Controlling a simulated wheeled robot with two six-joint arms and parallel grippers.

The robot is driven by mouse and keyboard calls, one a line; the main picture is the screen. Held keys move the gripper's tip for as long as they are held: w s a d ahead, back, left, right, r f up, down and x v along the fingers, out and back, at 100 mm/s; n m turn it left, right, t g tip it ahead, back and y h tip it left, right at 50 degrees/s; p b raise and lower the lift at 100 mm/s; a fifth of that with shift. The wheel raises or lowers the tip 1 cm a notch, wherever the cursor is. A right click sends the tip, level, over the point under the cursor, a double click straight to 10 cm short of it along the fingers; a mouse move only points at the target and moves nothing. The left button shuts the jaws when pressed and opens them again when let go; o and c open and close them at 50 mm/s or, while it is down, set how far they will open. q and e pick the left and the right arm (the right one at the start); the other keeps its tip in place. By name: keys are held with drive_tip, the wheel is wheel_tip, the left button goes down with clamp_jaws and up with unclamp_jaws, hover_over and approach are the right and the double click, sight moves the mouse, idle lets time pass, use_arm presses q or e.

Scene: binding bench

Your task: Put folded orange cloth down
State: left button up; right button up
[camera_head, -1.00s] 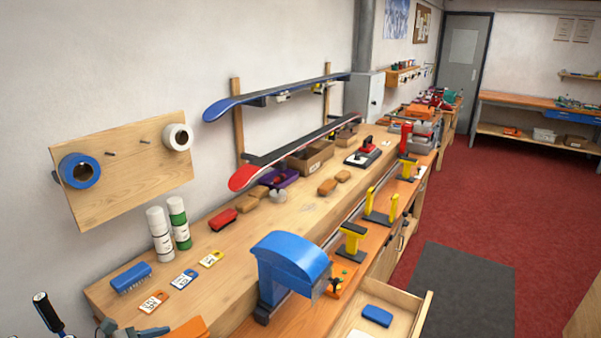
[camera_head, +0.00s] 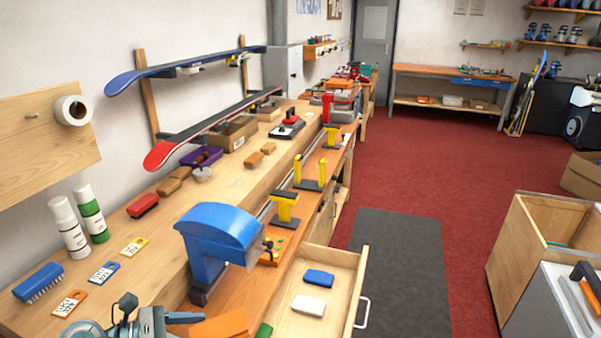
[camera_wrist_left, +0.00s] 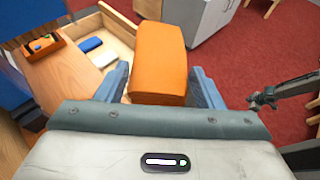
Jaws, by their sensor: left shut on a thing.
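The folded orange cloth (camera_wrist_left: 159,60) is a thick pad between the two blue-grey fingers of my left gripper (camera_wrist_left: 162,90) in the left wrist view. The gripper is shut on it. In the head view the left gripper (camera_head: 188,318) is at the bottom edge, with part of the cloth (camera_head: 222,325) showing beside its finger and cut off by the frame. In the wrist view the cloth hides part of the open drawer and floor behind it. My right gripper is not identifiable in either view.
An open wooden drawer (camera_head: 358,290) holds a blue block (camera_head: 319,278), a white block (camera_head: 308,305) and a green piece (camera_head: 264,330). A blue machine (camera_head: 218,235) stands on the bench edge. Tags, a blue brush (camera_head: 38,282) and two bottles occupy the left bench. A wooden cabinet (camera_head: 530,235) stands right.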

sight(210, 321)
use_arm(q)
drive_tip(key=shift+n+t+y, duration=0.5)
drive_tip(key=shift+n+t, duration=0.2)
drive_tip(key=w+d+b, duration=0.2)
drive_tip(key=w, duration=0.1)
drive_tip(key=shift+w+d+r, duration=0.15)
drive_tip(key=shift+d, duration=0.05)
drive_tip(key=shift+w+r, duration=0.1)
drive_tip(key=shift+w, duration=0.05)
drive_tip(key=n+t+y, duration=0.2)
drive_tip(key=n, duration=0.1)
drive_tip(key=shift+d+f+t, duration=0.2)
drive_tip(key=shift+d+t, duration=0.1)
drive_tip(key=shift+a+r+n+t+y, duration=0.15)
drive_tip(key=shift+n+t+y, duration=0.35)
drive_tip(key=shift+n+y, duration=0.4)
drive_tip(key=shift+a+r+n+t+y, duration=0.1)
drive_tip(key=shift+a+n+t+y, duration=0.1)
drive_tip(key=shift+n+t+y, duration=0.15)
use_arm(e)
drive_tip(key=shift+d+f, duration=0.15)
drive_tip(key=shift+f, duration=0.6)
drive_tip(key=shift+d+f, duration=0.1)
drive_tip(key=shift+f, duration=0.6)
